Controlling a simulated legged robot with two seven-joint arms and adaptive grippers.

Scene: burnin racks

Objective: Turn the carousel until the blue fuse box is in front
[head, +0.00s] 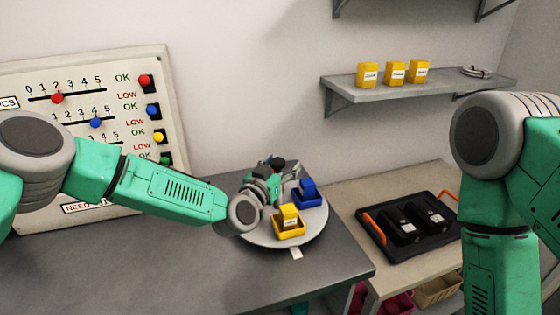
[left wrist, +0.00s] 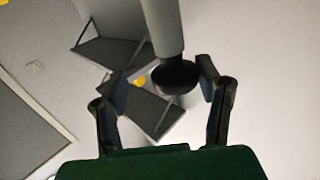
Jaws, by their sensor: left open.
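The carousel (head: 262,236) is a round pale turntable on the dark grey table. A yellow fuse box (head: 289,229) sits at its front, beside a white tab (head: 296,253) at the rim. The blue fuse box (head: 306,194) sits at the right rear. My left gripper (head: 280,172) is above the rear of the carousel and hides part of it. In the left wrist view my left gripper (left wrist: 162,78) is open, with a grey post ending in a dark round knob (left wrist: 175,77) showing between its fingers; I cannot tell whether they touch. My right gripper is out of view.
A board with coloured sliders (head: 95,123) stands at the left. A black tray (head: 375,238) with orange handles holds dark units on the right table. A wall shelf (head: 420,86) carries several yellow boxes. The dark table (head: 150,270) is clear in front.

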